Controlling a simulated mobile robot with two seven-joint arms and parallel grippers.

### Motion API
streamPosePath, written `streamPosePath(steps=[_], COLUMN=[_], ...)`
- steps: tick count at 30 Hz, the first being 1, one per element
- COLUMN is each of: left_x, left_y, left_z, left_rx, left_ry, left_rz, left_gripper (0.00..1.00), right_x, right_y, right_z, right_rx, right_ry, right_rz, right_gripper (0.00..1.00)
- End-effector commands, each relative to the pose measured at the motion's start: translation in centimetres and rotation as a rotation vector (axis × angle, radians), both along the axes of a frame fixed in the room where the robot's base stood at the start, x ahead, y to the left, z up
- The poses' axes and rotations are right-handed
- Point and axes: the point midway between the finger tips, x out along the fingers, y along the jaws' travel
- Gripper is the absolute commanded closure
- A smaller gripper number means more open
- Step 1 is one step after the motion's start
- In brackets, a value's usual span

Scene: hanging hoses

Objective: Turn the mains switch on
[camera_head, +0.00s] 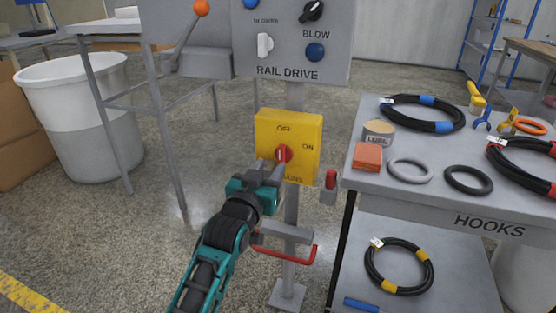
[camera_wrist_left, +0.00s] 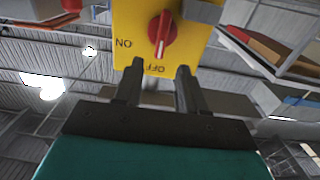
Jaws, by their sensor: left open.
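The mains switch is a yellow box (camera_head: 305,135) on a grey post, with a red rotary knob (camera_head: 285,153) in its face. OFF is printed above the knob and ON to its right. The knob's white mark stands about upright, toward OFF. In the left wrist view the box is inverted, and the red knob (camera_wrist_left: 162,36) has its white mark pointing down at OFF. My left gripper (camera_head: 269,170) is open just in front of the knob, at its lower left. In the left wrist view its fingertips (camera_wrist_left: 160,66) are apart with nothing between them. My right gripper is out of view.
The grey RAIL DRIVE panel (camera_head: 292,45) is above the box. A small red-topped part (camera_head: 330,181) is at its lower right, and a red bar (camera_head: 288,254) crosses the post below. The hooks table (camera_head: 400,205) with hoses stands right. A white bin (camera_head: 78,130) is at left.

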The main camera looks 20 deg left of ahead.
Motion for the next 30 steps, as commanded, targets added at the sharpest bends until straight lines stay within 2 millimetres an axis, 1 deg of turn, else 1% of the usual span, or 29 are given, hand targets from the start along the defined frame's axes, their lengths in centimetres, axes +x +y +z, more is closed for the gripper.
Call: streamPosePath(steps=[1, 6, 12, 16, 24, 30], left_x=[1.1, 3.8, 5.7, 6.2, 6.3, 6.3], left_y=[0.0, -0.1, -0.2, -0.2, -0.2, -0.2], left_z=[-0.1, -0.1, -0.1, 0.0, 0.0, 0.0], left_rx=[-0.001, -0.001, -0.001, -0.001, -0.001, -0.001], left_ry=[-0.003, -0.002, 0.0, 0.0, 0.0, 0.0], left_rz=[0.0, 0.0, 0.0, 0.0, 0.0, 0.0], left_gripper=[0.6, 0.6, 0.6, 0.6, 0.6, 0.79], right_x=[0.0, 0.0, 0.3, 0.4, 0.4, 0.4], right_y=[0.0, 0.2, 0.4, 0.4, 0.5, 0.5], right_z=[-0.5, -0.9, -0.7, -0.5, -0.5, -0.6], right_rx=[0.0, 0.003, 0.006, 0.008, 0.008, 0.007], right_ry=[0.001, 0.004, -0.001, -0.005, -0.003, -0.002], right_rz=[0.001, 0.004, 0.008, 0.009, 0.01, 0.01], right_gripper=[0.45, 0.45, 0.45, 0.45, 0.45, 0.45])
